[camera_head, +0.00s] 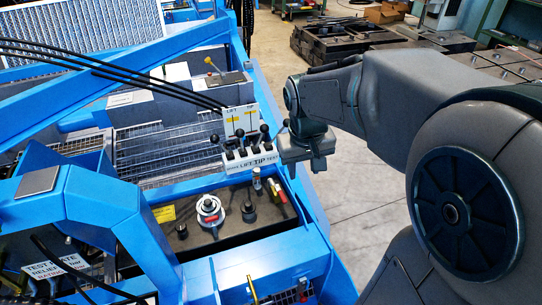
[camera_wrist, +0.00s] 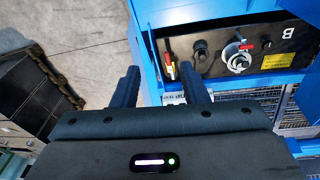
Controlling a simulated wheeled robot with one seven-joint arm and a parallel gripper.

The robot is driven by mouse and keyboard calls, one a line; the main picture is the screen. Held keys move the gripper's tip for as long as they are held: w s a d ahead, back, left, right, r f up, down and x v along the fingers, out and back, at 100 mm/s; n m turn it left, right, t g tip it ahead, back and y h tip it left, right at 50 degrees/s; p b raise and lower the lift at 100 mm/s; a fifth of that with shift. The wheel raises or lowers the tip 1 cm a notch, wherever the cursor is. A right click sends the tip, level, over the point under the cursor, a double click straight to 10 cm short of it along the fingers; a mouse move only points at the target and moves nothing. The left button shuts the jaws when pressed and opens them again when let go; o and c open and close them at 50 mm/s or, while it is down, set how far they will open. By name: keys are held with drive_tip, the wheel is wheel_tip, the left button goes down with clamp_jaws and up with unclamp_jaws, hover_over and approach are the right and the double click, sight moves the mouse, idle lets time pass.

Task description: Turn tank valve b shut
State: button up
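A dark tank top marked with the letter B (camera_wrist: 289,32) carries the fittings in the wrist view. At its end stands a small valve with a red handle (camera_wrist: 168,58), also seen in the head view (camera_head: 279,193); I take it for tank valve b, though no label on it is readable. My gripper (camera_wrist: 160,73) is open and empty in the wrist view. The red-handled valve appears beyond the gap between its fingers, apart from them. In the head view my gripper (camera_head: 305,148) hangs above and beyond the tank's right edge, its fingers hard to make out.
A white round fitting with a red part (camera_head: 210,213) and a black cap (camera_head: 248,212) stand left of the valve. A row of black-knobbed levers (camera_head: 248,150) stands behind. The blue frame (camera_head: 310,225) borders the tank on the right, with open floor (camera_head: 355,205) beyond.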

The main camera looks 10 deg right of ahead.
drive_tip(key=w+f+n+g+b, duration=0.1)
drive_tip(key=w+f+b, duration=0.2)
drive_tip(key=w+f, duration=0.7)
drive_tip(key=y+b, duration=0.1)
drive_tip(key=b, duration=0.3)
hover_over(283, 196)
wheel_tip(283, 196, down, 11)
drive_tip(key=shift+g, duration=0.4)
wheel_tip(283, 196, down, 14)
drive_tip(key=shift+r+b, duration=0.1)
drive_tip(key=shift+b, duration=0.65)
clamp_jaws()
